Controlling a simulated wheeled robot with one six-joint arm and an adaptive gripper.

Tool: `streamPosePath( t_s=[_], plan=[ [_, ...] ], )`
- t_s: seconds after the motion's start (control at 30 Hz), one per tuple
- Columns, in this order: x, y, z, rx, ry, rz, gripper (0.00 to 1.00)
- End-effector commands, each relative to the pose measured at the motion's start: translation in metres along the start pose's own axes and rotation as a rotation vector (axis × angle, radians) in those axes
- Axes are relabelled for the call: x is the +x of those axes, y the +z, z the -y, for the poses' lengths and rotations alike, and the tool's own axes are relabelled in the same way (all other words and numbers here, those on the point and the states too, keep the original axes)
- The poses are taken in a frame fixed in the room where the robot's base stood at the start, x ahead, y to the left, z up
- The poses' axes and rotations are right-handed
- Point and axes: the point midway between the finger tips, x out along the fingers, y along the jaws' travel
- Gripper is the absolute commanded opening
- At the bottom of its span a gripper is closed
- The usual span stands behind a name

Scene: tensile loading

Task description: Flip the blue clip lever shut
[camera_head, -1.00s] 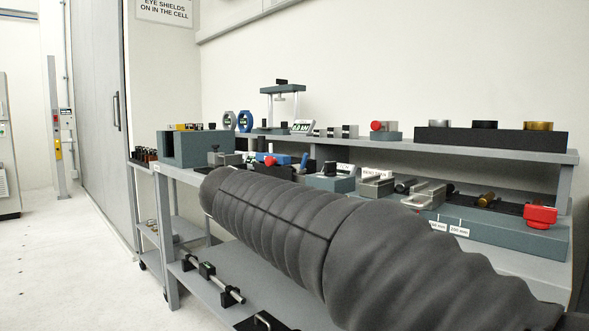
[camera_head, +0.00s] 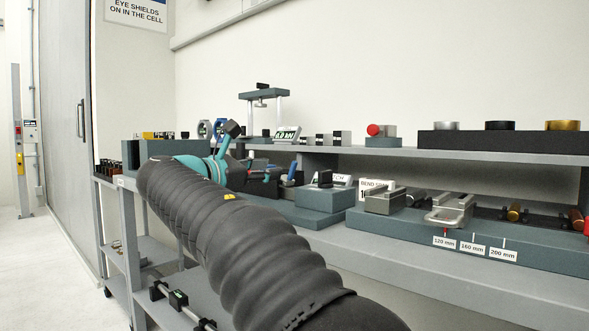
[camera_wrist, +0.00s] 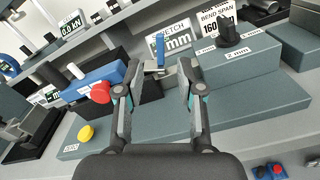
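The blue clip lever (camera_wrist: 151,66) shows upright in the wrist view, between and beyond my fingertips, beside a small metal post. In the head view a blue lever (camera_head: 291,172) stands tilted just right of my gripper (camera_head: 268,178). In the wrist view my gripper (camera_wrist: 160,80) is open, one finger on each side of the lever, with nothing held. I cannot tell whether a finger touches the lever. A blue block (camera_wrist: 100,76) with a red knob (camera_wrist: 101,92) lies left of the left finger.
A stepped grey block (camera_wrist: 245,70) is close right of my fingers. A stretch display (camera_wrist: 176,42) stands behind. A yellow button (camera_wrist: 86,133) is at lower left. In the head view, a bend fixture (camera_head: 383,202) and the upper shelf (camera_head: 450,155) limit room.

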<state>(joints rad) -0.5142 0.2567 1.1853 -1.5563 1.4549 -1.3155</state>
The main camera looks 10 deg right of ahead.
Motion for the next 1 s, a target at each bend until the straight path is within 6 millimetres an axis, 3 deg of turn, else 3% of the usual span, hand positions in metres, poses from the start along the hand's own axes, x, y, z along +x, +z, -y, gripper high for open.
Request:
streamPosePath(
  t_s=[0.3, 0.5, 0.97, 1.0],
  plan=[
    [0.061, -0.001, 0.001, 0.001, -0.003, 0.001, 0.38],
    [0.086, -0.001, 0.002, 0.000, -0.003, 0.000, 0.38],
    [0.097, 0.000, 0.002, 0.001, -0.002, 0.000, 0.38],
    [0.097, 0.000, 0.002, 0.001, -0.002, 0.000, 0.28]
  ],
)
